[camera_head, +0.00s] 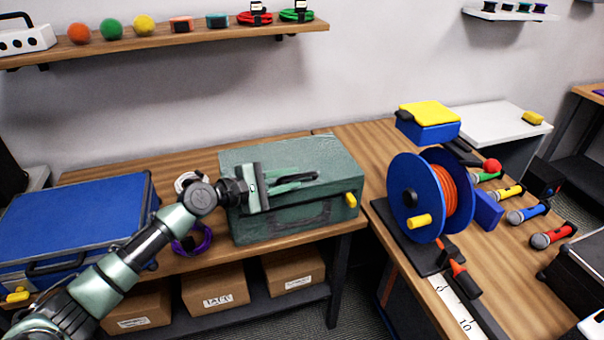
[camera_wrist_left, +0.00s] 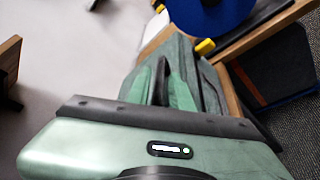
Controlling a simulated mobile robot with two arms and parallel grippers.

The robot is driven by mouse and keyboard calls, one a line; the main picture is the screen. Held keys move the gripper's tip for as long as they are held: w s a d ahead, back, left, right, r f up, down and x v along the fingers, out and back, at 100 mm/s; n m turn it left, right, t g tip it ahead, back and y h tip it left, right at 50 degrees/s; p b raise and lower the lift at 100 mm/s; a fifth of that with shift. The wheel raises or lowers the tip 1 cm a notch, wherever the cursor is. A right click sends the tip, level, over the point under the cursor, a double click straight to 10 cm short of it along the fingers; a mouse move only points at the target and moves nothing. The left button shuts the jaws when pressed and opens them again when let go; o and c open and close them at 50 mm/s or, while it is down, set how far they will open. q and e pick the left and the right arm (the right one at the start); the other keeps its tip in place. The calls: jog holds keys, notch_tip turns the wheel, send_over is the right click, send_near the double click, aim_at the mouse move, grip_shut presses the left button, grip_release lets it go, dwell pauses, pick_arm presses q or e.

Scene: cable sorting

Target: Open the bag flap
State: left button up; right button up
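The green bag (camera_head: 325,160) is a boxy case on the wooden table, its top closed. A yellow tab (camera_head: 350,200) sits at its front right edge; a yellow piece at the bag's far end also shows in the left wrist view (camera_wrist_left: 205,47). My left gripper (camera_head: 312,176) reaches over the bag top from the left, fingers pointing right, and hides part of it. Its green and dark fingers lie close together in the left wrist view (camera_wrist_left: 160,68); whether they touch the bag or are closed is unclear. My right gripper is out of view.
A blue case (camera_head: 75,220) lies left of the bag. A blue reel (camera_head: 405,175) with orange cable stands to the right, beside several microphones (camera_head: 525,213). A shelf (camera_head: 170,40) hangs above. Cardboard boxes (camera_head: 215,287) sit below the table.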

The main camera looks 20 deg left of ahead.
aim_at(296, 177)
pick_arm(q)
jog(key=x, duration=0.4)
jog(key=shift+d, duration=0.1)
grip_shut()
jog(key=shift+f, duration=0.1)
dwell(1.2)
